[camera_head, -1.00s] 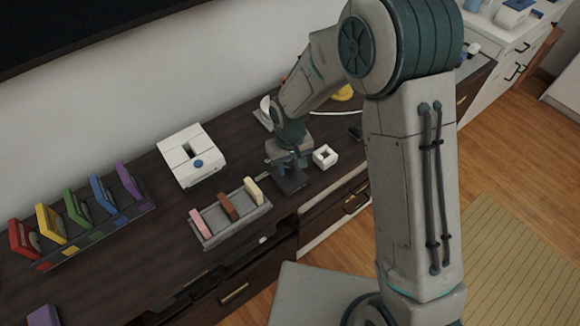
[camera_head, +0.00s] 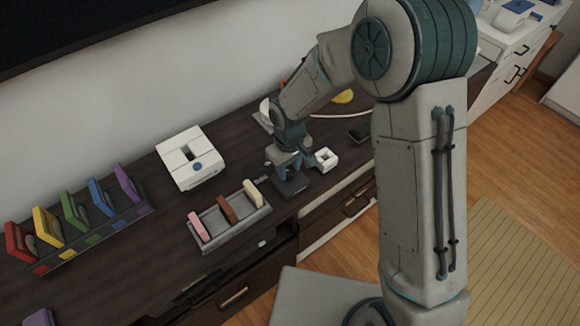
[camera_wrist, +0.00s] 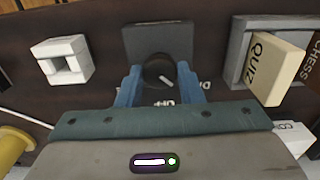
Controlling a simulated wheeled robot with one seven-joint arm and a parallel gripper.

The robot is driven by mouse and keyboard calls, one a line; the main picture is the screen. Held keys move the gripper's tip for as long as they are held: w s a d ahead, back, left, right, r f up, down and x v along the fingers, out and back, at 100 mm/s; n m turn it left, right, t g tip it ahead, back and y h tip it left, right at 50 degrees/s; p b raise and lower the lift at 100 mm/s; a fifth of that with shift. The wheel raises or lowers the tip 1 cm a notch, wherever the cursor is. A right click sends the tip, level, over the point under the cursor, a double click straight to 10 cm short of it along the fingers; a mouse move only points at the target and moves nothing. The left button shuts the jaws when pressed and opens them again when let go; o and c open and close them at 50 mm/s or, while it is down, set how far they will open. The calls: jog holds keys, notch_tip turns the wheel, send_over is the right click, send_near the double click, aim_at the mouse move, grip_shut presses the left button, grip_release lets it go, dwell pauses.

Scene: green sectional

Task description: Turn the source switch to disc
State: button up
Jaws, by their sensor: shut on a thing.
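The source switch is a dark square block (camera_wrist: 157,36) with a round black knob (camera_wrist: 160,72) in the wrist view. The knob's white pointer mark slants down to the right. White lettering beside the switch reads "OFF" below the knob, and a partly hidden label starting "DI" shows at its lower right. My gripper (camera_wrist: 159,84) has its blue fingers on both sides of the knob and is shut on it. In the head view my gripper (camera_head: 288,170) is down at the dark switch block (camera_head: 292,188), and the knob is hidden there.
A white hollow square block (camera_head: 326,158) stands close right of the switch. A grey tray (camera_head: 215,241) with several upright cartridges is at the left; its cream "QUIZ" cartridge (camera_wrist: 276,68) is near the fingers. A white console (camera_head: 190,158) and a rack of coloured cases stand further left.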

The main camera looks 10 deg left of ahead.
aim_at(289, 171)
jog(key=o, duration=1)
jog(key=shift+c, duration=0.2)
notch_tip(289, 171, up, 14)
jog(key=s+d+r+m+t, duration=0.1)
jog(key=s+d+r+m, duration=0.1)
jog(key=d, duration=0.6)
jog(key=s+d+r+m+t, duration=0.1)
jog(key=s+d+r+m, duration=0.1)
jog(key=s+d+m, duration=0.2)
jog(key=s+d+r+m, duration=0.3)
jog(key=s+d, duration=0.4)
jog(key=d, duration=0.7)
jog(key=shift+s+m+t, duration=0.15)
jog(key=shift+m+t, duration=0.25)
jog(key=shift+m, duration=0.2)
